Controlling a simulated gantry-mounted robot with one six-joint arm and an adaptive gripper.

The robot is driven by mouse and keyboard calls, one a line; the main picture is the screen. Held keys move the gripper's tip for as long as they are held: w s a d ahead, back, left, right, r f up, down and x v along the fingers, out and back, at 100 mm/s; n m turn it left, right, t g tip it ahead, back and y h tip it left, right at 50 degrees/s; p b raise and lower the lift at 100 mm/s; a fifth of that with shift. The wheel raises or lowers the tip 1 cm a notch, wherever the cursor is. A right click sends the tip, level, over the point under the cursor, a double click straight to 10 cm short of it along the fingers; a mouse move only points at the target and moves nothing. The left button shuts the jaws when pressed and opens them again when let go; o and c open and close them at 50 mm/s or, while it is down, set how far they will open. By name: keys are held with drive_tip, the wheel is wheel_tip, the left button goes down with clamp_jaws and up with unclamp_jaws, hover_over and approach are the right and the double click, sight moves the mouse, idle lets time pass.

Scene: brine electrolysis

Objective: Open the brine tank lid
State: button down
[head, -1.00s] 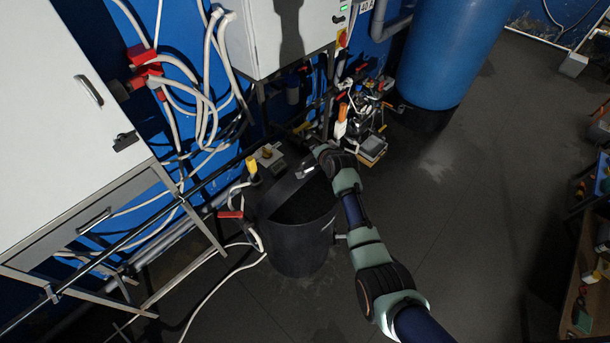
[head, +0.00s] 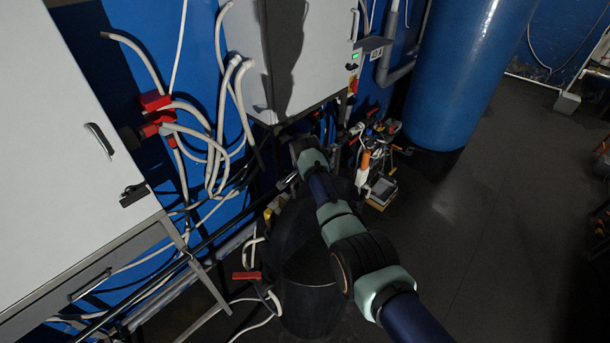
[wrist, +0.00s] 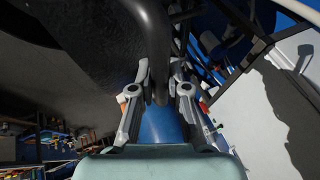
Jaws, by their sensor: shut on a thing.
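The black brine tank (head: 310,308) stands on the floor at the lower middle of the head view, partly behind my arm. Its dark lid (head: 292,230) is raised and tilted up at the back of the tank. In the wrist view the lid's dark surface (wrist: 85,45) fills the upper left. A dark curved handle bar (wrist: 155,45) runs down between my gripper's fingers (wrist: 160,82). My gripper is shut on this handle. In the head view my gripper (head: 288,183) is small and dark above the tank, and its grip is hard to make out.
White cabinets (head: 70,150) stand at the left, and another cabinet (head: 300,50) hangs behind the tank. Hoses with red fittings (head: 155,115) hang on the blue wall. Small fittings (head: 375,165) and a blue vessel (head: 450,75) stand at the back.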

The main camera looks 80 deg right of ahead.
drive_tip(key=shift+f, duration=0.1)
idle(0.3)
drive_tip(key=c, duration=1.1)
unclamp_jaws()
drive_tip(key=shift+c, duration=0.2)
drive_tip(key=shift+a+r, duration=0.15)
drive_tip(key=shift+r, duration=0.2)
drive_tip(key=v, duration=1.1)
drive_tip(key=shift+r, duration=0.15)
drive_tip(key=shift+a, duration=0.1)
